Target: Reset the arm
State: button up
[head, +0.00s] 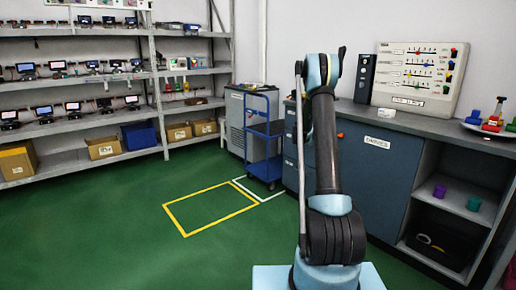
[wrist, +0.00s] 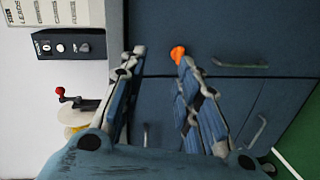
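My arm (head: 325,150) rises in the middle of the head view, its dark link nearly upright with a light-blue joint at the top. The fingers of my gripper cannot be made out in the head view. In the wrist view my gripper (wrist: 162,56) is open, with its two fingers apart and nothing between them. The blue cabinet front (wrist: 220,35) lies beyond the fingers. A small orange thing (wrist: 178,53) shows right by the right fingertip; whether they touch I cannot tell.
The blue counter cabinet (head: 372,165) stands close on the right, with a panel of sliders (head: 418,75) and a black box (head: 364,78) on top. A blue cart (head: 263,140) stands behind left. Shelves (head: 75,125) line the left wall. The green floor around the yellow outline (head: 210,207) is clear.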

jog(key=s+a+r+m+g+y, duration=0.1)
jog(key=s+a+r+y, duration=0.15)
jog(key=s, duration=0.85)
jog(key=s+a+r+m+g+y, duration=0.1)
jog(key=s+a+r+m+g, duration=0.15)
jog(key=s, duration=0.75)
jog(key=s+a+r+y, duration=0.2)
jog(key=s+a+r, duration=0.15)
jog(key=s, duration=0.75)
jog(key=s+a+f+g+y, duration=0.1)
jog(key=s+a+f, duration=0.4)
jog(key=s, duration=0.7)
jog(key=s+a+f+m+g+y, duration=0.1)
jog(key=s+a+f+y, duration=0.3)
jog(key=s, duration=0.9)
jog(key=s+a+f+m+g+y, duration=0.1)
jog(key=s+a+f, duration=0.5)
jog(key=s, duration=0.6)
jog(key=shift+s+a+y, duration=0.4)
jog(key=shift+y, duration=0.35)
